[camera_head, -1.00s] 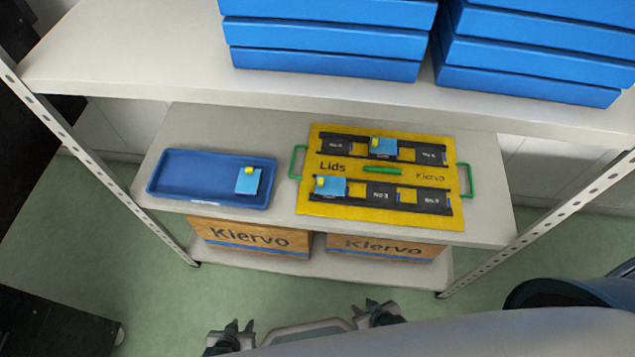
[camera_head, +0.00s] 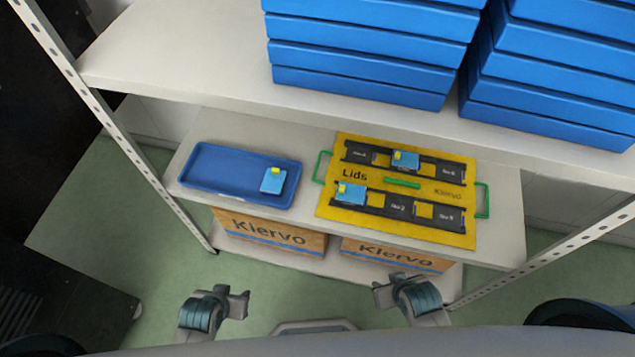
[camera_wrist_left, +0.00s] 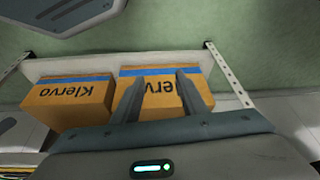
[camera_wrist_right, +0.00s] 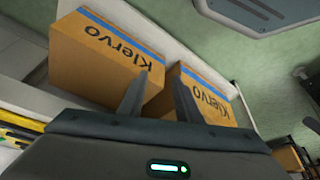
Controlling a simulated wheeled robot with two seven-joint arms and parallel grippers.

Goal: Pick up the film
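Light blue squares with yellow tabs are the only film-like pieces I see; I cannot tell which one is the film. One (camera_head: 272,182) lies at the right end of the blue tray (camera_head: 215,190). Two more, one at the back (camera_head: 404,162) and one at the front left (camera_head: 349,197), sit on the yellow Lids board (camera_head: 327,207). My left gripper (camera_head: 234,299) and right gripper (camera_head: 391,290) are in front of the shelf, below and apart from these pieces. Both are open and empty; their spread fingers show in the left wrist view (camera_wrist_left: 162,92) and right wrist view (camera_wrist_right: 163,90).
An upper shelf (camera_head: 180,70) with stacks of blue boxes (camera_head: 365,60) overhangs the back of the middle shelf. Klervo cartons (camera_head: 270,229) stand on the bottom shelf. Perforated posts (camera_head: 120,140) flank the rack. Green handles (camera_head: 483,200) stick out from the board.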

